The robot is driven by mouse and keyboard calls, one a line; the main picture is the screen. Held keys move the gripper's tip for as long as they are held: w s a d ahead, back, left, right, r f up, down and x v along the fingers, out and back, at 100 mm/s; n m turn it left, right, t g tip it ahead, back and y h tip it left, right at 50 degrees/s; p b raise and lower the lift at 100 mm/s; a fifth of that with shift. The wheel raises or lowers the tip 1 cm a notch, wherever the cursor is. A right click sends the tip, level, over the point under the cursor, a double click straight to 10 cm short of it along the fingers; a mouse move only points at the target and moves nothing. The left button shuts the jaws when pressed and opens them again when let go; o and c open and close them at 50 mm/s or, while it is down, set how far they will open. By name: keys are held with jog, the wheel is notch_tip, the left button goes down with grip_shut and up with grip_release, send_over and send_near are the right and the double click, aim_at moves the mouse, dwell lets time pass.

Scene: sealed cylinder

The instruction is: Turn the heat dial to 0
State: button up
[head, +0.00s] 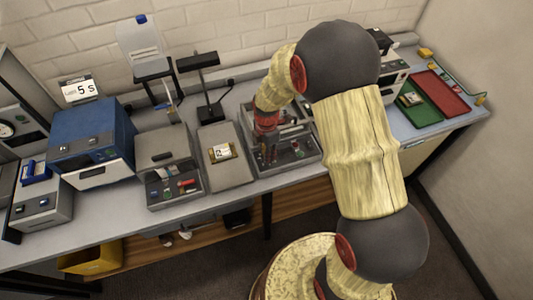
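My gripper (268,155) points down over a grey device (308,153) on the bench in the head view. Its dark fingers are small here, and I cannot tell whether they are open, shut or touching the panel. The device has a control panel with small dark knobs on its front part. I cannot make out which knob is the heat dial, or its setting; my gripper and arm hide part of the device.
Left of it are a grey box with a yellow-edged card (221,152), a grey unit with coloured buttons (172,190) and a blue machine (93,140). A green tray (418,111) and a red tray (440,92) lie at right. A wall (218,22) stands behind the bench.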

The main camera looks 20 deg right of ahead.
jog(key=o, duration=0.4)
notch_tip(320, 180, up, 12)
dwell(0.7)
dwell(0.4)
